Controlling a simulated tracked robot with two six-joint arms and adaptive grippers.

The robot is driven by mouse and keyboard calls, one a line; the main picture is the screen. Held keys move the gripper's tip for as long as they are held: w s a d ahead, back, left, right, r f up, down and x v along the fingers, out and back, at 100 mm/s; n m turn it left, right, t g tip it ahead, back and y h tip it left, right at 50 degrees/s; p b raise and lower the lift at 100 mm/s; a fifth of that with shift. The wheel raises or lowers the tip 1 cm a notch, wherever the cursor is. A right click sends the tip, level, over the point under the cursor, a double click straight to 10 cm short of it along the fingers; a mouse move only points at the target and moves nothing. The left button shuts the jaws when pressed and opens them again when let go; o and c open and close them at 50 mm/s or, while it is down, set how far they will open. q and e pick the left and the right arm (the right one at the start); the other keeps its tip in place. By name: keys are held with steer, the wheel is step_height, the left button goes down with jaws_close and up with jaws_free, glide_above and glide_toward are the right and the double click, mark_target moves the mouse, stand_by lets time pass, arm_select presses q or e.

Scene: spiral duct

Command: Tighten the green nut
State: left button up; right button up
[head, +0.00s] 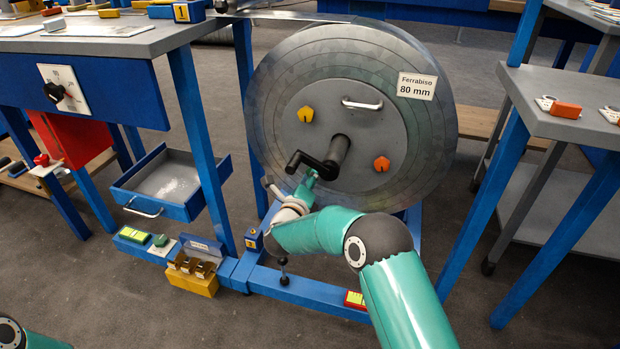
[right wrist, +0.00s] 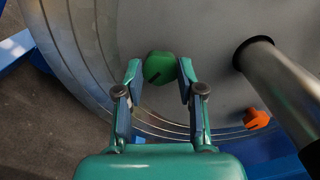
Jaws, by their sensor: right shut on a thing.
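The green nut (right wrist: 158,67) sits on the grey face of the large spool disc (head: 270,100), with a dark slot or mark on it. My right gripper (right wrist: 160,75) has its two fingertips on either side of the nut, shut on it. In the head view my right gripper (head: 308,181) is at the lower left of the disc's hub, just below the black crank handle (head: 312,161). The green nut is hidden there by the gripper and crank. My left gripper is out of view; only part of my left arm shows at the bottom left corner.
A yellow nut (head: 306,115) and an orange nut (head: 382,164) are on the same disc, with a metal handle (head: 362,104) above. The central shaft (right wrist: 285,80) stands out close to my right gripper. A blue drawer (head: 170,187) juts out to the left.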

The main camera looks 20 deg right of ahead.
steer(key=shift+s+f, duration=0.1)
steer(key=shift+f, duration=0.35)
steer(key=o, duration=1.1)
steer(key=shift+c, duration=0.2)
steer(key=shift+o, duration=0.4)
steer(key=shift+r, duration=0.2)
steer(key=v, duration=1.2)
steer(key=shift+f, duration=0.1)
